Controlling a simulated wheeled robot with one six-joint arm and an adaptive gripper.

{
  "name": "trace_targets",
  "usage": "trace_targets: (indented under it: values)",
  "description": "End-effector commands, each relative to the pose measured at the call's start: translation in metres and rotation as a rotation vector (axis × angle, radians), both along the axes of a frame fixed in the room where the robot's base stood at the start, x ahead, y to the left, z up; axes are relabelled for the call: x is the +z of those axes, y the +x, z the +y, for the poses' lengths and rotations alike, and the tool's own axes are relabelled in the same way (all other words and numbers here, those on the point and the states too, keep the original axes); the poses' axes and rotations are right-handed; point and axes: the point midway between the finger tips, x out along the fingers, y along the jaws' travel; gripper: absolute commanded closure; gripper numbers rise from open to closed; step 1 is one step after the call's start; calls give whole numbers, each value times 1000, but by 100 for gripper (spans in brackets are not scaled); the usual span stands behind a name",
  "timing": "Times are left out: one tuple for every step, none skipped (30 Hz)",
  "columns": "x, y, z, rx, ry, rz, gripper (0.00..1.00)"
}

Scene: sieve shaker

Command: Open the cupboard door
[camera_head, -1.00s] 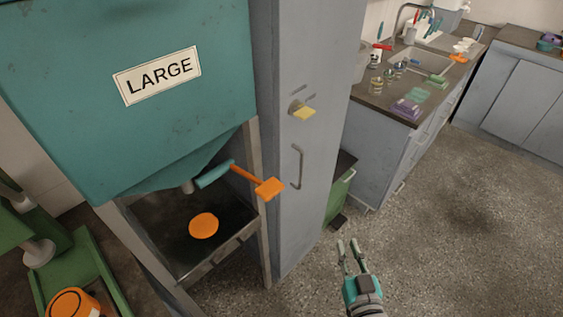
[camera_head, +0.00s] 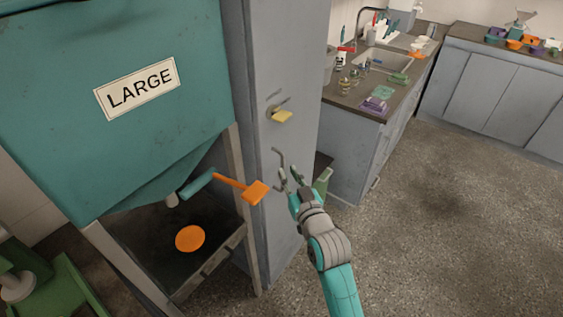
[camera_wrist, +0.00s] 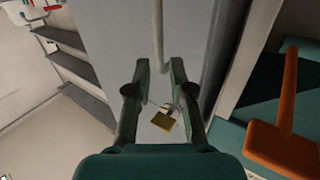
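The cupboard (camera_head: 293,75) is a tall, narrow grey cabinet right of the large teal hopper, and its door looks shut. A thin vertical metal handle (camera_head: 280,157) is on the door, its lower part hidden by my gripper. A yellow padlock-like piece (camera_head: 282,116) hangs above the handle. My gripper (camera_head: 289,174) is open and empty, close to the handle. In the wrist view the handle (camera_wrist: 157,38) lines up between the fingertips (camera_wrist: 160,66). The yellow piece (camera_wrist: 163,120) appears between the fingers, farther away on the door. Contact with the handle cannot be told.
The teal hopper (camera_head: 60,80) marked LARGE stands left, with an orange-ended lever (camera_head: 254,191) sticking out near the cupboard. An orange disc (camera_head: 190,238) sits below it. A sink counter (camera_head: 350,98) with small items is beyond the cupboard. Open floor (camera_head: 450,240) lies to the right.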

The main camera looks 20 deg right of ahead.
Motion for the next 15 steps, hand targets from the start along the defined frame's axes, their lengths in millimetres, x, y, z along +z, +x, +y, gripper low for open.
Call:
trace_targets:
  values:
    - [1,10,1,0,0,-2,78]
    - [1,15,1,0,0,-1,78]
    - [1,21,1,0,-1,-1,78]
    - [1,26,1,0,-1,-1,78]
    - [1,30,1,0,-1,-1,78]
    - [1,35,2,0,-1,-1,78]
    - [1,39,2,0,-1,-1,78]
    - [1,42,2,0,-1,-1,78]
    - [0,46,2,0,-1,-1,78]
    - [0,49,2,0,-1,0,78]
    - [0,51,2,0,-2,-1,78]
    - [1,53,2,0,-2,-2,78]
    - [1,55,2,0,-1,-2,78]
    - [0,56,2,0,-1,-1,78]
    - [0,57,2,0,-1,-1,78]
